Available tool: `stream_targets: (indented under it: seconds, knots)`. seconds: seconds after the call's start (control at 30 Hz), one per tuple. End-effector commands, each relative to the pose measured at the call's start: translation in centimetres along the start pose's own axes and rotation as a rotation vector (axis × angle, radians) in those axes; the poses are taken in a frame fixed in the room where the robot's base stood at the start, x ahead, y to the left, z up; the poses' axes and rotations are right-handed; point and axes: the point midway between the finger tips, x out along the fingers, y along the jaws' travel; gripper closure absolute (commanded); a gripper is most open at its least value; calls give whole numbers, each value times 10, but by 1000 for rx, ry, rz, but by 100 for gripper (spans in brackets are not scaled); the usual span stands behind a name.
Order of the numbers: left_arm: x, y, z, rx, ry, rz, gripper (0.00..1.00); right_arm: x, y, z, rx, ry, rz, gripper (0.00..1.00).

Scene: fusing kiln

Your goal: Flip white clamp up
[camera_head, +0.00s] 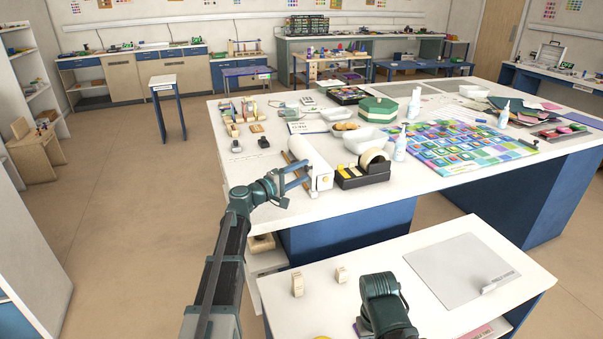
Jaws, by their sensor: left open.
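My left gripper (297,180) is open at the front left edge of the large white table, right beside a white roll (312,163). I cannot tell whether it touches the roll.
Two small beige blocks (297,284) stand on the near table (425,312). The large table (235,165) holds a black tape dispenser (362,174), white bottles (400,147), a green-lidded box (378,109) and colourful glass squares (470,146).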

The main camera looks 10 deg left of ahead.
Motion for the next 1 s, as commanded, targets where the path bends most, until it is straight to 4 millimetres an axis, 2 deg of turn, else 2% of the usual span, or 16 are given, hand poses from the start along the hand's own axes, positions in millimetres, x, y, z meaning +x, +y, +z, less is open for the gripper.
stream_targets:
  seconds: [0.17,0.4,0.6,0.8,1.0]
  knots:
    - [-29,0,2,0,3,0,41,0,0,0,0,0,0,50]
    - [-82,0,2,0,4,0,41,1,0,0,0,0,0,50]
    - [-116,0,1,0,2,-1,41,1,0,0,0,0,0,50]
    - [-132,0,1,0,0,-1,41,1,0,0,0,0,0,50]
    - [-136,0,0,0,0,-1,41,1,0,0,0,0,0,50]
